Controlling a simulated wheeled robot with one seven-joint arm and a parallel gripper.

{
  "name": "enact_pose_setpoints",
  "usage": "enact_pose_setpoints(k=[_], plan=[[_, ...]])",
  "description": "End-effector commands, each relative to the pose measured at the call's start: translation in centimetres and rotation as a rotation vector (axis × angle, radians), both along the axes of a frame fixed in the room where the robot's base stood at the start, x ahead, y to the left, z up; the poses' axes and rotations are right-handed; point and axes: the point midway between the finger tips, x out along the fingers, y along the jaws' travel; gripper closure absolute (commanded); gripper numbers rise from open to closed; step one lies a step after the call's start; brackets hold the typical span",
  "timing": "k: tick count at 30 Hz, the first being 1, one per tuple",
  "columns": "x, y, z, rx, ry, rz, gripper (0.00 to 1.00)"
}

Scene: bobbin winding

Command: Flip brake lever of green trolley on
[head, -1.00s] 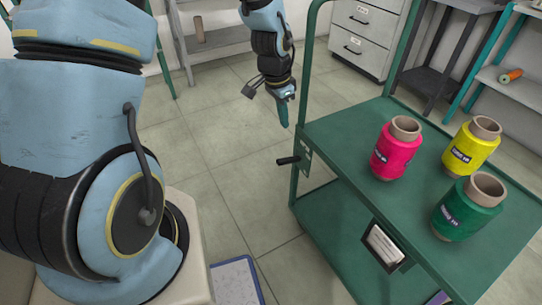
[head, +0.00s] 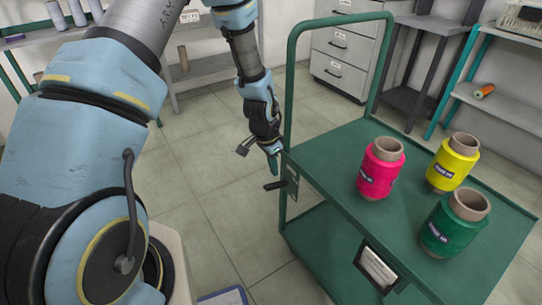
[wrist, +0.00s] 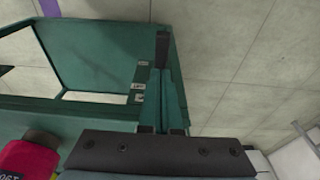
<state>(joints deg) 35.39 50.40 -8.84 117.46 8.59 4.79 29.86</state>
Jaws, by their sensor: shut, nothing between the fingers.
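The green trolley (head: 330,150) stands at the right in the head view. Its brake lever (head: 275,185) is a short black handle sticking out to the left, roughly level, from a small plate (head: 293,184) at the trolley's near left corner post. My gripper (head: 274,165) points down just above the lever, its teal fingers shut and empty. In the wrist view, the lever (wrist: 162,48) shows as a dark bar beyond the fingertips (wrist: 164,75). The plate with white labels (wrist: 139,87) is beside it. I cannot tell whether the fingers touch the lever.
Pink (head: 380,168), yellow (head: 453,163) and green (head: 455,222) thread spools stand on the trolley's top shelf. The trolley's tall green handle frame (head: 288,80) rises close to my gripper. A drawer cabinet (head: 345,45) and shelves stand behind. The floor left of the trolley is clear.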

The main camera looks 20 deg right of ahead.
Motion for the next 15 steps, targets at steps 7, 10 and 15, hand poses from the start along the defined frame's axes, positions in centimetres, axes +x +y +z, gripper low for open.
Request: enact_pose_setpoints(k=[7, 10, 15], plan=[[-0.2, 0.8, -3.3, 0.001, 0.001, 0.000, 1.00], [-0.2, 1.0, -3.9, 0.001, 0.001, 0.000, 1.00], [-0.2, 1.0, -4.1, 0.000, 0.000, 0.000, 1.00]])
